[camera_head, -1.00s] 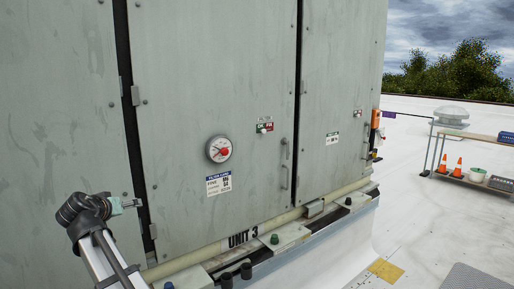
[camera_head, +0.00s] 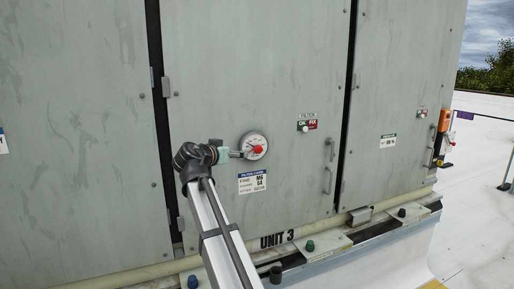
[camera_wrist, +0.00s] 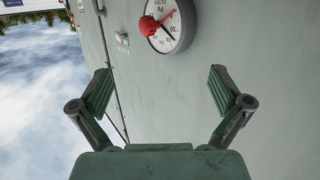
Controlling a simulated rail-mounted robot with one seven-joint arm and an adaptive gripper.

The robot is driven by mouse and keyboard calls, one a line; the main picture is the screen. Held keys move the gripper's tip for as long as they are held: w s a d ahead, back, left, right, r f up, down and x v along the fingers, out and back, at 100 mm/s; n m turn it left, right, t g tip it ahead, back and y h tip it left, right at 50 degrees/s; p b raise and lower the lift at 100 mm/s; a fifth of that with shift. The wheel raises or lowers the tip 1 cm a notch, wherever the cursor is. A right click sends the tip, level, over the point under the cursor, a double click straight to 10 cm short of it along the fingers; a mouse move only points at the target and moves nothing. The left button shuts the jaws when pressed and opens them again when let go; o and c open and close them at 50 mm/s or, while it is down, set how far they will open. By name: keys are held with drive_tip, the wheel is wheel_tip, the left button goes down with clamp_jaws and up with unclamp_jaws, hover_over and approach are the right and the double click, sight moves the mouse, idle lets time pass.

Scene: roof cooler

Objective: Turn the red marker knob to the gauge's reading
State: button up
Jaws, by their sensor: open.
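The round white-faced gauge (camera_head: 248,139) is on the grey cabinet panel, with its red marker knob (camera_head: 258,148) at the middle of the dial. In the wrist view the gauge (camera_wrist: 180,38) is at the top, partly cut off, and the red knob (camera_wrist: 149,26) stands out from it. A red pointer and a dark needle show on the dial at different angles; the exact reading is too small to tell. My gripper (camera_wrist: 160,88) is open and empty, its two fingers wide apart. In the head view my gripper (camera_head: 233,154) is just left of the gauge, apart from the knob.
A filter label (camera_head: 252,182) is below the gauge. A green and red filter plate (camera_head: 307,125) and door handles (camera_head: 328,180) are to the right. A ledge with dark knobs (camera_head: 310,246) runs along the cabinet's base. Bare panel surrounds the gauge.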

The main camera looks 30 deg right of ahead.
drive_tip(key=p+x, duration=0.1)
drive_tip(key=x, duration=0.6)
drive_tip(key=shift+d, duration=0.15)
idle(0.3)
